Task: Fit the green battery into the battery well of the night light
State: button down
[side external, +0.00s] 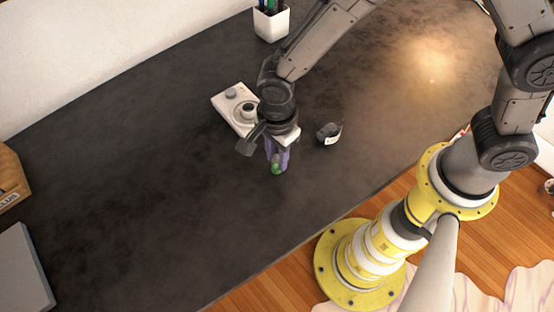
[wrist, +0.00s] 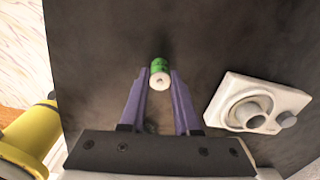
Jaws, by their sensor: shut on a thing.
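My gripper (side external: 277,163) points down over the dark table, its purple fingers shut on the green battery (side external: 276,170). In the wrist view the battery (wrist: 159,66) sits between the fingertips (wrist: 160,76), with its pale end toward the camera. I cannot tell whether its lower end touches the table. The white night light (side external: 226,101) lies flat behind my gripper, partly hidden by my wrist. In the wrist view the night light (wrist: 222,92) is to the right, apart from the battery. It bears a round ring with a grey raised part and a smaller grey knob.
A small dark object with a white label (side external: 328,133) lies right of my gripper. A white pen cup (side external: 271,24) stands at the back. A wooden box (side external: 12,180) and a grey box (side external: 24,268) are at the left.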

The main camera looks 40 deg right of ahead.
jog(key=shift+r, duration=0.15)
jog(key=shift+r, duration=0.6)
jog(key=s+d+r, duration=0.9)
jog(key=s+r, duration=0.1)
jog(key=r, duration=0.1)
jog(key=shift+s+r, duration=0.25)
jog(key=shift+s, duration=0.15)
